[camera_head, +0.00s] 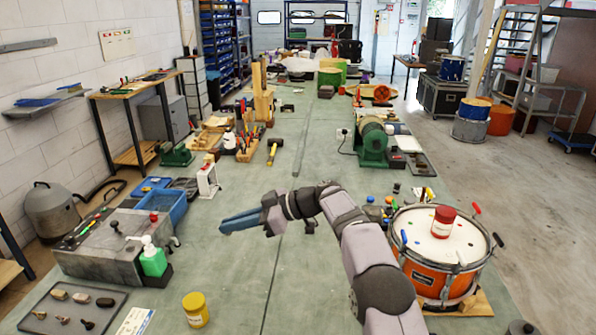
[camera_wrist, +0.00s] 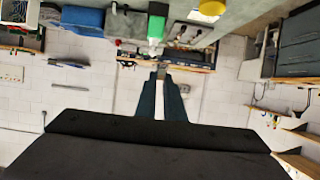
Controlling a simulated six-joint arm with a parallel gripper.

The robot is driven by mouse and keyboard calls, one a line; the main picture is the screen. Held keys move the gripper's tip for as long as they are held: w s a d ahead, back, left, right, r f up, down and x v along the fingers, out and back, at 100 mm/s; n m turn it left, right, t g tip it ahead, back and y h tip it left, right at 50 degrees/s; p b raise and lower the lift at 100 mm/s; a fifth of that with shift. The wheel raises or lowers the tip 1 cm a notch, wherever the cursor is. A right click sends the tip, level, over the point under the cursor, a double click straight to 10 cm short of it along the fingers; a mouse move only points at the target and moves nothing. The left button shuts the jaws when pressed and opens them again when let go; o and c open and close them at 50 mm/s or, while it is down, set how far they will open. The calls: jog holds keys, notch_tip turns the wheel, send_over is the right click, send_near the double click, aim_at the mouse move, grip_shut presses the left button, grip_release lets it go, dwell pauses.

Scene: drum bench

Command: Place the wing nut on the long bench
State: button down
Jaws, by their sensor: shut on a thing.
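My gripper (camera_head: 224,225) has blue fingers, held over the long bench (camera_head: 315,275), pointing left. In the wrist view my gripper (camera_wrist: 161,78) has its fingers close together, with a small greyish piece, seemingly the wing nut (camera_wrist: 161,72), between the tips. Its shape is too small to make out, and the head view does not show it. The long bench has a grey-green top with a dark lengthwise seam. The gripper appears raised above the top; the exact height is hard to tell.
An orange drum (camera_head: 437,258) with a red jar (camera_head: 443,221) stands right. A yellow jar (camera_head: 196,309), a green bottle (camera_head: 153,259), a blue bin (camera_head: 163,203) and a tray of small metal parts (camera_head: 50,319) lie left. The bench middle is clear.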

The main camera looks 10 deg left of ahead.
notch_tip(320, 180, down, 13)
jog(key=b, duration=1.3)
jog(key=p, duration=0.1)
send_over(243, 295)
jog(key=shift+f, duration=2.85)
jog(key=shift+w+f, duration=0.1)
jog(key=shift+f, duration=1.9)
jog(key=shift+f+b, duration=0.2)
jog(key=shift+b, duration=0.4)
jog(key=c, duration=1.9)
grip_release()
jog(key=shift+o, duration=0.2)
jog(key=shift+r+p, duration=0.2)
jog(key=shift+p, duration=0.85)
